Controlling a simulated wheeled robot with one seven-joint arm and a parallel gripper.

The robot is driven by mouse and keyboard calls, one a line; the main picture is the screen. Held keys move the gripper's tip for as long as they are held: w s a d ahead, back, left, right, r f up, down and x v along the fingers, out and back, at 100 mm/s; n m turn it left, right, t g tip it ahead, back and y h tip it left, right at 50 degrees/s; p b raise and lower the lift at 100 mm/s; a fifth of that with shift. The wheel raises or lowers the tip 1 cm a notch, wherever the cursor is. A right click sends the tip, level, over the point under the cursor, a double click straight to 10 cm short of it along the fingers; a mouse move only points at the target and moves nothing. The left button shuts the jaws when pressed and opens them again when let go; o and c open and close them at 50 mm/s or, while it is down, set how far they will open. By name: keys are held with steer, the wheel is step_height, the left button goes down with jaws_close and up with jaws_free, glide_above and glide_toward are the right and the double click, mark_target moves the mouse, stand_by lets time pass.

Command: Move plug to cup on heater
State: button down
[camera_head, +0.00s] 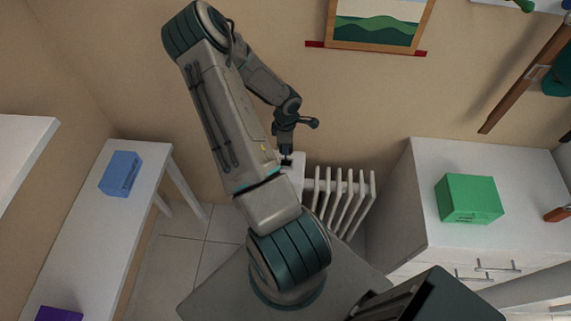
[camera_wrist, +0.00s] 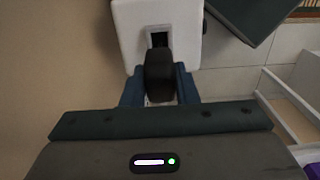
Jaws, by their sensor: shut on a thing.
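My gripper (camera_wrist: 160,92) is shut on a black plug (camera_wrist: 158,72), which sits between its blue fingers in the wrist view. The plug's far end is at the dark square opening of a white cup (camera_wrist: 128,28). I cannot tell whether the plug's tip is inside the opening or just above it. In the head view the gripper (camera_head: 286,158) points down over the white cup (camera_head: 297,171), at the left end of the white ribbed heater (camera_head: 342,196). My arm hides part of the cup, and the plug is too small to make out clearly there.
A white bench (camera_head: 98,205) with a blue box (camera_head: 121,174) stands at left. A white cabinet (camera_head: 415,205) with a green box (camera_head: 469,198) stands right of the heater. A framed picture (camera_head: 380,25) hangs on the wall above.

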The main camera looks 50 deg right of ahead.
steer(key=shift+f, duration=0.2)
steer(key=b, duration=0.2)
glide_above(286, 165)
steer(key=shift+f, duration=2.2)
steer(key=shift+p, duration=1.05)
steer(key=shift+f+b, duration=0.75)
steer(key=shift+f, duration=0.55)
steer(key=c, duration=1.1)
jaws_free()
steer(key=shift+o, duration=0.2)
